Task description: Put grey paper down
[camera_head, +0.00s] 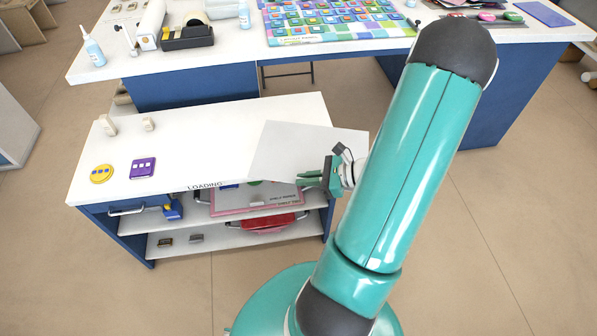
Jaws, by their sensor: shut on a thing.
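The grey paper (303,150) is a pale, flat sheet at the right end of the white loading bench top (215,140). Its right part reaches past the bench's right edge. My gripper (306,179) is at the sheet's near right edge, just beyond the front right corner of the bench, and is shut on the paper. I cannot tell whether the sheet touches the bench top or hovers slightly above it. My arm hides part of what lies to the right.
A yellow disc (102,173), a purple square (143,168) and two small pale blocks (107,125) sit on the bench's left. Shelves below hold a pink-edged board (240,204) and a red item (268,223). A blue-sided table (190,90) stands behind. The bench top's middle is clear.

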